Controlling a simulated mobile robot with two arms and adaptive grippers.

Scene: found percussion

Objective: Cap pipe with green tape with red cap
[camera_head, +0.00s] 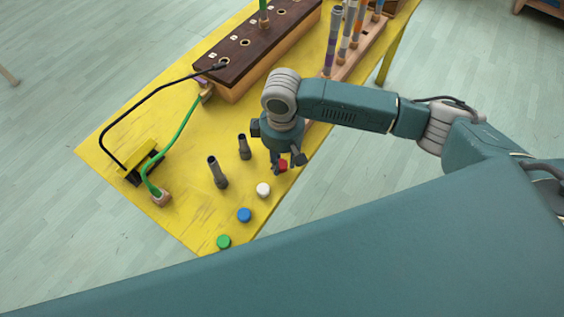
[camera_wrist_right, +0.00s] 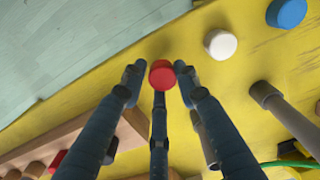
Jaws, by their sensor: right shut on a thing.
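The red cap (camera_head: 283,165) is at the tips of my right gripper (camera_head: 277,164), low over the yellow table's right edge. In the right wrist view the red cap (camera_wrist_right: 161,75) sits between the fingertips, which are shut on it. I cannot tell whether it touches the table. Grey pipes with coloured tape (camera_head: 328,63) stand upright in a wooden rack (camera_head: 350,62) at the far right. Purple, orange and blue bands show; I cannot make out a green-taped pipe among them. My left gripper is not in view.
White (camera_head: 263,190), blue (camera_head: 244,215) and green (camera_head: 223,241) caps line the near right edge of the yellow table (camera_head: 190,215). A dark-topped wooden box (camera_head: 250,45), cables and a pedal (camera_head: 142,160) lie farther left.

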